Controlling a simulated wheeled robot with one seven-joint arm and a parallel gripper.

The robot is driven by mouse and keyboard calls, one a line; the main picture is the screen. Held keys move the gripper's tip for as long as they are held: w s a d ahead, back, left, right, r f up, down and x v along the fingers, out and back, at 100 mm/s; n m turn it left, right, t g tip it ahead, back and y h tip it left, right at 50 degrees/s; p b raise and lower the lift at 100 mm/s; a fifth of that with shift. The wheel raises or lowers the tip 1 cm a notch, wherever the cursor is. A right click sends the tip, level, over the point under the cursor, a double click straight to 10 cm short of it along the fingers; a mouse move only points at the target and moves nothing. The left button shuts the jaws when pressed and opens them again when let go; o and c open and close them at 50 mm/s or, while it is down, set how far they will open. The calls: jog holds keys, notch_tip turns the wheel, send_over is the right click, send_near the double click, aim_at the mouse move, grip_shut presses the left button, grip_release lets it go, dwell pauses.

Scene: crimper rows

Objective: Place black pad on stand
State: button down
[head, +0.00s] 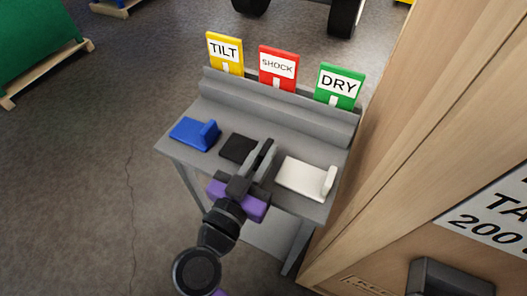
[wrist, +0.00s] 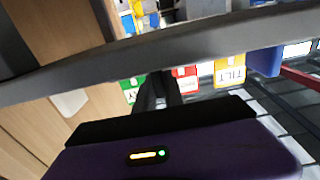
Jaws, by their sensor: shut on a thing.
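The black pad (head: 236,148) is at the middle of the grey stand's (head: 335,205) top, between a blue piece (head: 190,134) and a white piece (head: 303,177). My gripper (head: 264,150) reaches in from the front and is shut on the black pad at its right side. The fingers hide that part of the pad. I cannot tell whether the pad touches the stand or is slightly above it. In the wrist view the dark fingers (wrist: 160,90) show beyond my purple gripper body, and the pad is not clear there.
Behind the pieces stand a yellow TILT sign (head: 225,53), a red SHOCK sign (head: 278,68) and a green DRY sign (head: 339,87). A large wooden crate (head: 420,150) stands close on the right.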

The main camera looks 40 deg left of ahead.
jog(key=shift+f+b, duration=0.15)
jog(key=shift+b, duration=0.15)
jog(key=c, duration=1.4)
grip_release()
jog(key=shift+c, duration=0.2)
jog(key=shift+r+p, duration=0.35)
jog(key=shift+p, duration=0.1)
jog(key=b+v, duration=0.3)
jog(key=v, duration=0.9)
jog(key=shift+f, duration=0.2)
